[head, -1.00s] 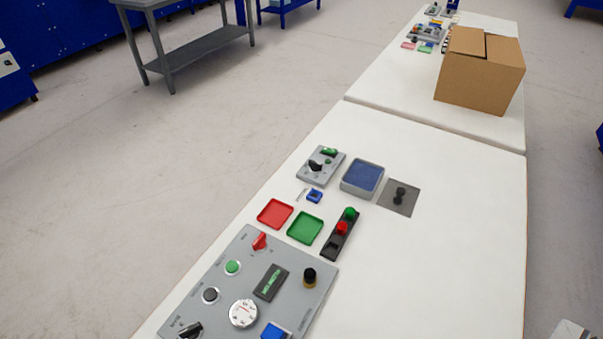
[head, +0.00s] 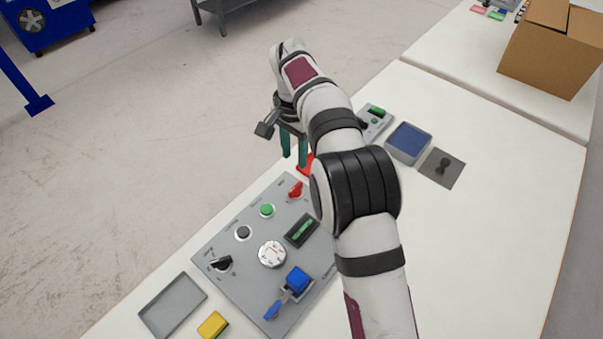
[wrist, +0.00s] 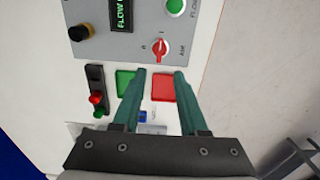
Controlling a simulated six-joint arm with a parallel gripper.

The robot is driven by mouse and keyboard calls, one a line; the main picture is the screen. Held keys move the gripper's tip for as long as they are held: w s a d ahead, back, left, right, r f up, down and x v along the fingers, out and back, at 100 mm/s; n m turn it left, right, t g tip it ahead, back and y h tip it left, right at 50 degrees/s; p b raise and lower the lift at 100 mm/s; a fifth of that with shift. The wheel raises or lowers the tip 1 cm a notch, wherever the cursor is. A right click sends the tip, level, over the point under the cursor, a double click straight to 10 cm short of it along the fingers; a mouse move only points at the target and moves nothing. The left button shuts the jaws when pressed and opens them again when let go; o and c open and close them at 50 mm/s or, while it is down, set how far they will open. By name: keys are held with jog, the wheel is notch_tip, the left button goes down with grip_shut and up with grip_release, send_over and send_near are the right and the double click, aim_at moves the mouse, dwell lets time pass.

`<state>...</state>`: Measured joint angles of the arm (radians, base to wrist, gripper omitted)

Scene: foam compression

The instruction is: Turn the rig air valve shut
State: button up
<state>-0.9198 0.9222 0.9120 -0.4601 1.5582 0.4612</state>
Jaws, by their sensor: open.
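The air valve is a red knob (head: 295,188) on the far edge of the grey control panel (head: 222,270). In the wrist view the red knob (wrist: 160,50) stands between small marks, with a label that seems to read AIR. My gripper (head: 294,158) is over the table beyond the knob, with green fingers pointing down. In the wrist view my gripper (wrist: 158,75) is open and empty. Its fingertips are apart from the knob, which appears just ahead of the gap between them.
The panel also carries a green button (head: 267,210), a dial (head: 272,254), a black switch (head: 221,263) and a blue block (head: 298,279). Red (wrist: 164,88) and green (wrist: 126,80) trays lie by the fingers. A cardboard box (head: 548,50) stands far right.

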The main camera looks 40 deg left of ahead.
aim_at(296, 187)
notch_tip(296, 187, down, 11)
jog(key=shift+f, duration=0.1)
jog(key=shift+d, duration=0.1)
grip_shut()
